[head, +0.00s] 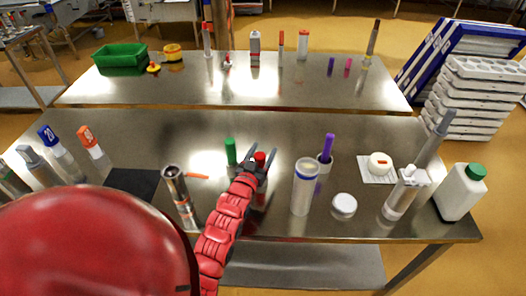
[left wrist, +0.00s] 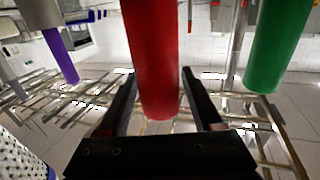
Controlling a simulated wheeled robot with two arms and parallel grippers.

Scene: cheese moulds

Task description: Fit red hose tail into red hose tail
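A red cylinder (head: 260,158), likely a red hose tail, is on the near metal table between a green cylinder (head: 230,151) and a purple one (head: 327,147). My left gripper (head: 263,153) has its two dark fingers spread on either side of it. In the left wrist view the red cylinder (left wrist: 154,65) lies between the open fingers (left wrist: 158,78), with gaps beside its end. The lower part of the red cylinder is hidden by my arm in the head view. I cannot identify a second red hose tail. My right gripper is not in view.
An orange-red piece (head: 197,176) is beside a metal cylinder (head: 178,190) left of my arm. A clear, blue-rimmed cylinder (head: 305,187) and a white lid (head: 344,205) stand to the right. A white bottle (head: 459,193) is at the right edge.

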